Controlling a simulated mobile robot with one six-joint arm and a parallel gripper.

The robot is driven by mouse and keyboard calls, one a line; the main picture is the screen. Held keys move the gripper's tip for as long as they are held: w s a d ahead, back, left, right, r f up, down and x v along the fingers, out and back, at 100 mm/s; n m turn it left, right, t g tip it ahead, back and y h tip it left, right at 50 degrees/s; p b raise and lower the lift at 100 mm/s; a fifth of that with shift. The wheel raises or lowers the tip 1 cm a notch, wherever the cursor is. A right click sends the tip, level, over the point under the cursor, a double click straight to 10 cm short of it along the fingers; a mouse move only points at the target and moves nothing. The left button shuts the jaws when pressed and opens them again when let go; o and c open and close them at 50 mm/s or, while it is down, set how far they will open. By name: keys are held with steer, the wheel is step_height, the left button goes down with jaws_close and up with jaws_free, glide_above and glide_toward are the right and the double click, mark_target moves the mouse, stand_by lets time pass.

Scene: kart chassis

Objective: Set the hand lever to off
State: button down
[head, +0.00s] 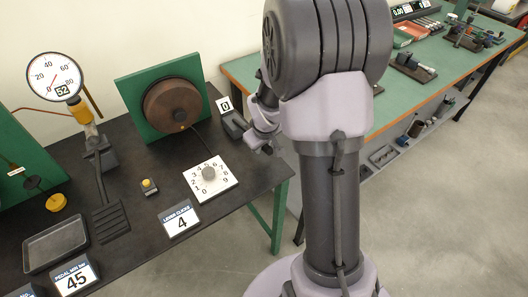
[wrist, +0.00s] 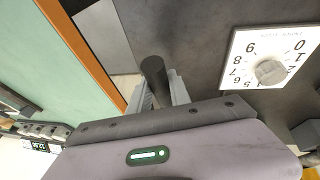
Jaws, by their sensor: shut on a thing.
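The hand lever shows in the wrist view as a dark round bar (wrist: 154,76) between my two fingers. My gripper (wrist: 157,92) is shut on it. In the head view my gripper (head: 262,140) is at the right end of the black bench, just right of a dark block (head: 235,125) that seems to be the lever's base. My gripper and wrist hide most of the lever there, so I cannot tell its setting. A small card reading 0 (head: 224,105) stands behind the block.
A white number dial (head: 210,178) with a grey knob lies left of my gripper. A green panel with a brown drum (head: 172,105) stands behind it. A card reading 4 (head: 179,221) is in front. A green-topped bench (head: 340,103) stands to the right.

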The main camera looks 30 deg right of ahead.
steer(key=shift+f, duration=0.15)
steer(key=c, duration=1.2)
jaws_free()
steer(key=p+v, duration=0.7)
steer(key=v, duration=1)
steer(key=shift+s, duration=0.3)
steer(key=shift+a+r, duration=0.15)
steer(key=shift+r, duration=0.05)
steer(key=s+a+r+m+t+y, duration=0.1)
steer(key=s+a+r+m+y, duration=0.1)
steer(key=s+a+r, duration=0.3)
steer(key=s+a+r+m+y, duration=0.1)
steer(key=s+a+r+m, duration=0.2)
steer(key=s+a, duration=0.8)
step_height(320, 180, up, 2)
steer(key=shift+a+r+m+t+y+b, duration=0.25)
steer(key=shift+a+t+y+b, duration=0.2)
steer(key=shift+a, duration=0.8)
